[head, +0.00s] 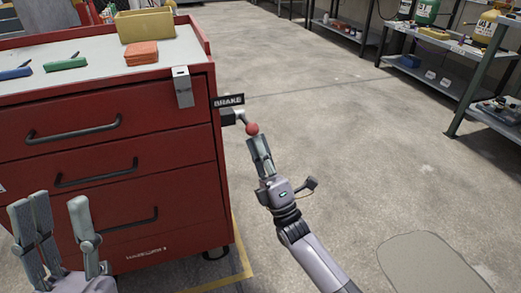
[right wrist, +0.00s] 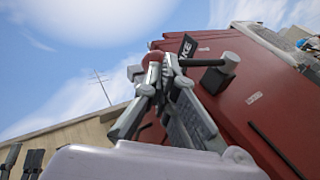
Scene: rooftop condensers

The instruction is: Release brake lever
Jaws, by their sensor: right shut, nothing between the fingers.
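My left gripper (head: 60,205) is open and empty in front of the cart drawers.
On the cart top are a yellow bin (head: 145,25), orange cloths (head: 141,52) and a green-handled tool (head: 66,63). A silver latch (head: 182,87) sits on the cart corner. Shelving (head: 445,70) stands at right. The concrete floor between is clear.

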